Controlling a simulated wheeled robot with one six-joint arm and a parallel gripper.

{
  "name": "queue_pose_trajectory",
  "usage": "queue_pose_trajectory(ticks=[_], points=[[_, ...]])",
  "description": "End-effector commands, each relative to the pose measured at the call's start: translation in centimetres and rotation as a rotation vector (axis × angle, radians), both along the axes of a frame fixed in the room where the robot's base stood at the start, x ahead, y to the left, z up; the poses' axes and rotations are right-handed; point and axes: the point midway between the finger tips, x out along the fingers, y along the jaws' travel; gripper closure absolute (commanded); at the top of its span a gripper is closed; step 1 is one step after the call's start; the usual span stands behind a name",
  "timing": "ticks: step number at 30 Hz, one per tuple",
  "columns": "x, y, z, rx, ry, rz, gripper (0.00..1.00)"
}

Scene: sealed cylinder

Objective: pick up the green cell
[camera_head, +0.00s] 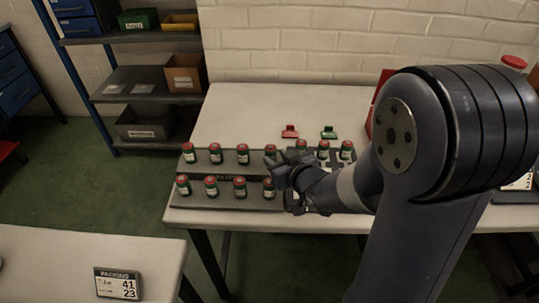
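Several small green cells with red tops and white labels stand upright in rows on grey stepped racks on the white table (240,110). One green cell (183,185) is at the front left of the left rack (226,200), and another (189,153) is at the back left. My gripper (274,172) is at the right end of this rack, close to a front cell (268,188) and a back cell (270,151). I cannot tell whether it touches either one. Its fingers are small and dark, so their opening is unclear. My arm hides part of the right rack.
A red clip-like piece (290,132) and a green one (329,132) lie behind the racks. Shelves with bins (185,75) stand at the back left. A second table (60,255) with a packing sign (117,284) is at the front left. The back left of the white table is clear.

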Motion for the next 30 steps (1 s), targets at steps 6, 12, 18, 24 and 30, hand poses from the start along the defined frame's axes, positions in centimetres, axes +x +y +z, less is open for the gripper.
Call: queue_pose_trajectory(ticks=[6, 12, 18, 24, 30], points=[[1.0, 0.6, -0.5, 0.001, 0.000, 0.000, 0.64], [2.9, 1.8, -1.6, 0.000, 0.002, 0.001, 0.64], [4.5, 2.6, -2.3, -0.001, 0.001, -0.001, 0.64], [4.8, 2.7, -2.4, -0.001, -0.001, -0.003, 0.64], [4.8, 2.7, -2.4, -0.001, -0.001, -0.003, 0.73]])
